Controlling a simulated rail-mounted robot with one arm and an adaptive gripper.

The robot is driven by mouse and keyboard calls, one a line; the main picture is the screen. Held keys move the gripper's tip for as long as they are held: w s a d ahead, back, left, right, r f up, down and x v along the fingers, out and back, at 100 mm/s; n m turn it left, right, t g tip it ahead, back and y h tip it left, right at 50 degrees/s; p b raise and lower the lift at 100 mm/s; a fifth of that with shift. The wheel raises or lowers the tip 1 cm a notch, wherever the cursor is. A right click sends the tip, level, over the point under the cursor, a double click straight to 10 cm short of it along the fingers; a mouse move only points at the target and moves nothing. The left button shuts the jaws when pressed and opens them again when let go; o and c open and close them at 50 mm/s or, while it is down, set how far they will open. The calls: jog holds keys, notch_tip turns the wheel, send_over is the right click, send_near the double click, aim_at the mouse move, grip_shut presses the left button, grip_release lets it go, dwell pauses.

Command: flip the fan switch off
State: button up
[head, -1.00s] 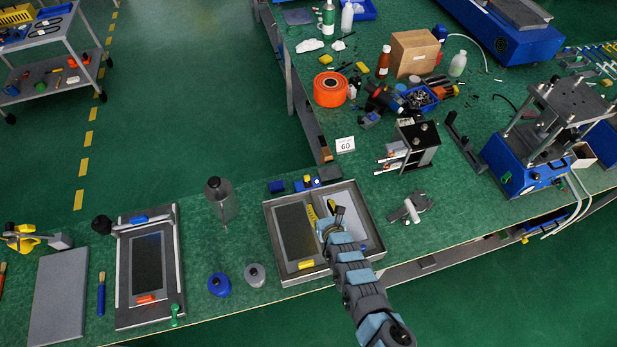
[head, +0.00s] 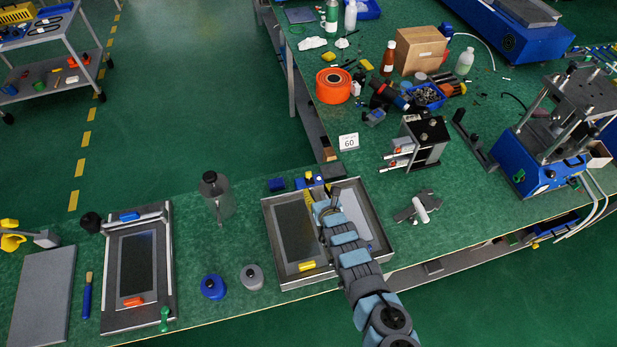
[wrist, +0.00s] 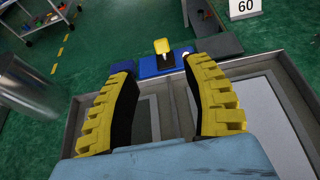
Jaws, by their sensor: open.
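The fan switch appears to be the small blue box with a yellow lever (wrist: 161,47) in the wrist view. It stands just beyond the far wall of the metal tray (wrist: 85,125). The blue box also shows in the head view (head: 301,183), partly hidden behind my gripper. The lever sticks up, but I cannot tell which position it is in. My gripper (wrist: 158,69) is open and empty, its two yellow ribbed fingers spread over the tray. The lever shows between and beyond the fingertips, apart from them. In the head view my gripper (head: 322,203) reaches over the tray toward the box.
A dark block (head: 332,171) adjoins the switch box. A "60" card (head: 348,142) stands behind to the right.

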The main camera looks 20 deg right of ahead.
aim_at(309, 173)
jog(key=shift+b+x, duration=1.55)
jog(key=shift+b, duration=1.35)
jog(key=b+x, duration=0.2)
jog(key=b, duration=0.2)
jog(key=shift+w+f, duration=0.25)
jog(key=shift+w+d, duration=0.1)
jog(key=shift+w, duration=0.15)
jog(key=shift+w+d+f+b, duration=0.1)
jog(key=shift+w+f+b, duration=0.15)
jog(key=shift+b, duration=0.3)
jog(key=shift+b+x, duration=0.8)
jog(key=shift+x, duration=0.15)
jog(key=shift+w, duration=0.4)
jog(key=shift+b+x, duration=0.75)
jog(key=shift+x, duration=0.3)
